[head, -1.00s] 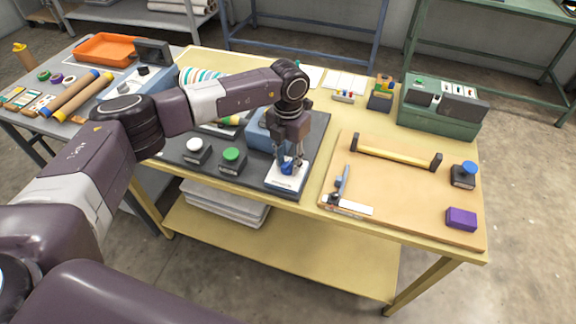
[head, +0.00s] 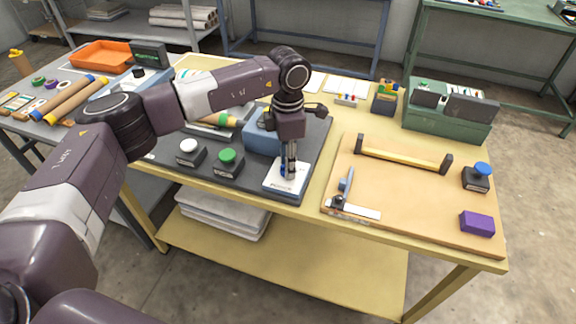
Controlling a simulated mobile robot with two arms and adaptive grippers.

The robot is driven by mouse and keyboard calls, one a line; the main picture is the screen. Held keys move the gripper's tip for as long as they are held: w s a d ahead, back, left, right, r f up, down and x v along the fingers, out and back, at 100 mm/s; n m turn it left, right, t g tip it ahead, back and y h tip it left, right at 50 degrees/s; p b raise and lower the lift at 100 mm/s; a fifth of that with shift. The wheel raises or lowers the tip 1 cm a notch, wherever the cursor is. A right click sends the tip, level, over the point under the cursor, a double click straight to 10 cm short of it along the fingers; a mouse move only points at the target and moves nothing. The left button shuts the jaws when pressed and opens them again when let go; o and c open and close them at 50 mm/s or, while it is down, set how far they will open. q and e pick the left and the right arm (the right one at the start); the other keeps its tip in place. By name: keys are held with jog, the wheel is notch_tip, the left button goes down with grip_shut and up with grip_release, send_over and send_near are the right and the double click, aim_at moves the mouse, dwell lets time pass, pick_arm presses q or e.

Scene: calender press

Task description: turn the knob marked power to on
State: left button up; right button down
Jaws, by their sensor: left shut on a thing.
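A white panel with lettering (head: 281,187) that looks like POWER lies at the front right of the dark mat. A small blue knob (head: 284,169) stands on this panel, mostly hidden by the fingers. My left gripper (head: 290,174) points down over the panel and is shut on the blue knob. Which way the knob points cannot be made out. My right gripper is not in view.
A green button (head: 228,156) and a white button (head: 188,146) stand left of the panel. A blue-grey block (head: 260,138) is close behind my gripper. Right of it lies a tan board (head: 420,205) with a yellow bar.

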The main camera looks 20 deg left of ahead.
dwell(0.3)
pick_arm(q)
jog(key=o, duration=1.2)
jog(key=shift+c, duration=0.2)
jog(key=shift+r, duration=0.15)
notch_tip(320, 180, up, 12)
jog(key=shift+f, duration=0.2)
